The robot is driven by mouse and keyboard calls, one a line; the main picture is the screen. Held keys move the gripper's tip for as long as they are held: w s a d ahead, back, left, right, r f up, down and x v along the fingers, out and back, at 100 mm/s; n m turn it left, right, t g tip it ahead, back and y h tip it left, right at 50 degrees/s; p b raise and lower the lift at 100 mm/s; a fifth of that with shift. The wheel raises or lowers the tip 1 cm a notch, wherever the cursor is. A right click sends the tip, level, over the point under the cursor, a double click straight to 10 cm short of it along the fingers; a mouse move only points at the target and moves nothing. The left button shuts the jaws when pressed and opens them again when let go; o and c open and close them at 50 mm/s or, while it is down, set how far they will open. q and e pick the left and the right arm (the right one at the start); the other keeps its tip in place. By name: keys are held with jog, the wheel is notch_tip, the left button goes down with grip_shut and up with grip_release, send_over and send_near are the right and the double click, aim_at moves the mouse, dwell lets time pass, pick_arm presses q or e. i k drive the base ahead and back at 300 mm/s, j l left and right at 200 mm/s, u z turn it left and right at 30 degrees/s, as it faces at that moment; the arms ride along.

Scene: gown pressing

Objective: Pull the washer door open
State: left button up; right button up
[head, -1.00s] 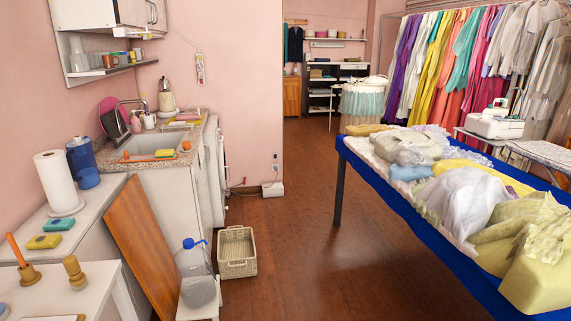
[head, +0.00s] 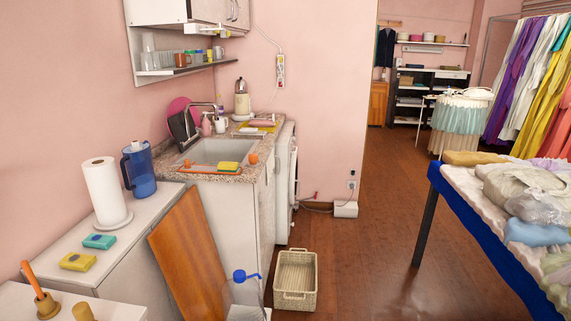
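The white washer (head: 293,178) stands at the far end of the sink counter, seen almost edge-on as a narrow strip. Its front faces right, toward the open floor. Its door is too foreshortened to tell whether it is open or shut. Neither of my grippers is in view.
The sink counter (head: 262,195) and a leaning wooden board (head: 187,250) are on the near side. A wicker basket (head: 296,279) and a blue-topped water bottle (head: 246,288) stand low in front. Brown floor (head: 370,270) is clear between the basket and the blue-edged table (head: 480,246).

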aim_at(294, 162)
jog(key=i+l+u, duration=0.1)
jog(key=i+l, duration=0.3)
jog(key=i, duration=0.3)
jog(key=i+l, duration=0.4)
jog(key=i, duration=0.35)
jog(key=i+l+u, duration=0.15)
jog(key=i+l, duration=0.3)
jog(key=i, duration=0.25)
jog(key=i+l, duration=0.5)
jog(key=i, duration=0.15)
jog(key=i+u, duration=0.05)
